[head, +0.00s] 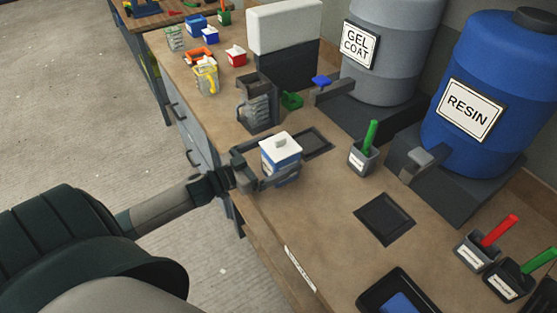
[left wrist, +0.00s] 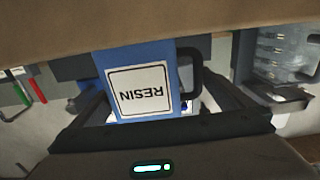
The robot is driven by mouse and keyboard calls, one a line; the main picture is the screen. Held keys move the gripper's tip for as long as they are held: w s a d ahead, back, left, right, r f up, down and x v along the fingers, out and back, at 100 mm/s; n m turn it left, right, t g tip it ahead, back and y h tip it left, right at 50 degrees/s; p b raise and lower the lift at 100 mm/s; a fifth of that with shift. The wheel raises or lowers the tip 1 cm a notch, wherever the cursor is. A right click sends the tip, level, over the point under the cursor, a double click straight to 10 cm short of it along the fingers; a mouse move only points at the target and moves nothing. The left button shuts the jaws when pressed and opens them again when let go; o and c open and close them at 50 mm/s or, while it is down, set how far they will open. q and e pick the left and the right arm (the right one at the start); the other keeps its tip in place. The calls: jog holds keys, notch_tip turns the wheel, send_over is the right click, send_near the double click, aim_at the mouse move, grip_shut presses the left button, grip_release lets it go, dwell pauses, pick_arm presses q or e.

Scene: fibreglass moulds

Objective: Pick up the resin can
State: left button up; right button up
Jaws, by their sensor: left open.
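The resin can (head: 281,150), a blue container with a white lid and a RESIN label, stands on the bench near its front edge. My left gripper (head: 279,165) is open, with one finger on each side of the can. In the left wrist view the can (left wrist: 140,85) appears upside down between the two spread fingers, its label facing the camera and a dark handle on its right. I cannot tell whether either finger touches it. My right gripper is not in view.
A blue RESIN drum (head: 487,85) and a grey GEL COAT drum (head: 393,50) stand along the wall. A pot with a green-handled tool (head: 363,157) is to the right.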

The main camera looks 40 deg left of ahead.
aim_at(288, 139)
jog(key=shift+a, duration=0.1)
pick_arm(q)
jog(key=c, duration=1.1)
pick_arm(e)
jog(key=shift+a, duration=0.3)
pick_arm(q)
jog(key=shift+r, duration=0.15)
jog(key=shift+r, duration=0.35)
notch_tip(288, 139, up, 3)
jog(key=shift+r+b, duration=0.15)
jog(key=shift+b, duration=0.55)
jog(key=s+d+r, duration=0.1)
jog(key=d+r, duration=0.1)
jog(key=d, duration=0.1)
jog(key=s+d+r+b, duration=0.1)
jog(key=s+d+r, duration=0.1)
jog(key=d, duration=0.2)
jog(key=s+d+r, duration=0.1)
jog(key=d+r, duration=0.2)
jog(key=shift+s+d+b, duration=0.35)
jog(key=shift+b, duration=0.05)
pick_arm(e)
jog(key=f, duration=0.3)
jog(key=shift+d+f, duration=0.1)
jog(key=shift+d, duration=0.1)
